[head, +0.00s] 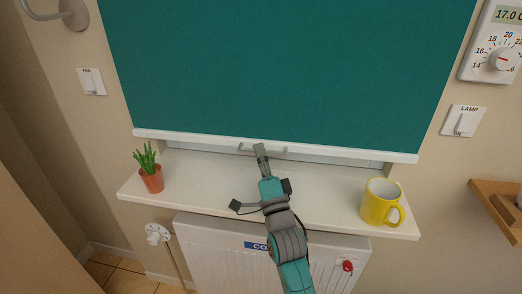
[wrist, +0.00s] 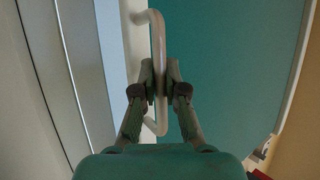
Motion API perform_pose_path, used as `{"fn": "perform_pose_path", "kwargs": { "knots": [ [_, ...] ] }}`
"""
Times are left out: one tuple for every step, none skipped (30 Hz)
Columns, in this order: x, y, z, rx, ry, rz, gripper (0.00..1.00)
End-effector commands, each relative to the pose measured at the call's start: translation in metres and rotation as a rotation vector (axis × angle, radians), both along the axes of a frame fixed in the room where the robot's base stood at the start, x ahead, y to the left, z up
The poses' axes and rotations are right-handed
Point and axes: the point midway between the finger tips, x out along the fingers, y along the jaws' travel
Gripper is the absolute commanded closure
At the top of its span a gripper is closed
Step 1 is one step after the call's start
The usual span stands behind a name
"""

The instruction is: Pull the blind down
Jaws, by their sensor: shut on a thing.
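The teal blind (head: 285,70) hangs over the window, drawn down to just above the sill. A white bottom bar (head: 200,139) runs along its lower edge. A pale handle (head: 277,150) is fixed to the middle of that bar; it also shows in the wrist view (wrist: 157,40). My gripper (head: 261,150) reaches up to the handle from below. In the wrist view its two fingers (wrist: 160,82) are closed on the handle from both sides. A narrow strip of window shows between the bar and the sill.
The white sill (head: 320,194) holds a potted cactus (head: 151,178) at left and a yellow mug (head: 379,205) at right. A radiator (head: 215,250) with a red knob is below. Switches, a thermostat (head: 492,50) and a wooden shelf (head: 497,205) are on the wall.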

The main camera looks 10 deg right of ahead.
Motion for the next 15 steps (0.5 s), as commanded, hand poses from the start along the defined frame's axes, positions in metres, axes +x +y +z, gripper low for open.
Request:
{"fn": "perform_pose_path", "kwargs": {
  "knots": [
    [0.0008, -0.0003, -0.0014, 0.000, 0.004, -0.001, 1.00],
    [0.0008, -0.0004, -0.0013, 0.000, 0.004, -0.001, 1.00],
    [0.0008, -0.0004, -0.0013, 0.000, 0.004, -0.001, 1.00],
    [0.0008, -0.0003, -0.0013, 0.000, 0.004, -0.001, 1.00],
    [0.0008, -0.0003, -0.0012, 0.000, 0.004, -0.001, 1.00],
    [0.0009, -0.0003, -0.0012, 0.000, 0.004, -0.001, 0.82],
    [0.0008, -0.0003, -0.0011, 0.000, 0.004, -0.001, 0.77],
    [0.0008, -0.0003, -0.0010, 0.000, 0.003, -0.001, 0.77],
    [0.0007, -0.0003, -0.0008, 0.000, 0.003, -0.001, 0.77],
    [0.0007, -0.0002, -0.0007, 0.000, 0.003, -0.001, 0.77],
    [0.0006, -0.0001, -0.0007, 0.000, 0.003, -0.001, 0.77],
    [0.0006, -0.0001, -0.0006, 0.000, 0.002, 0.000, 0.77],
    [0.0005, -0.0001, -0.0005, 0.000, 0.002, 0.000, 0.77],
    [0.0005, -0.0002, -0.0004, 0.000, 0.002, 0.000, 0.77],
    [0.0003, -0.0001, -0.0005, 0.000, 0.002, 0.000, 0.77]
  ]
}}
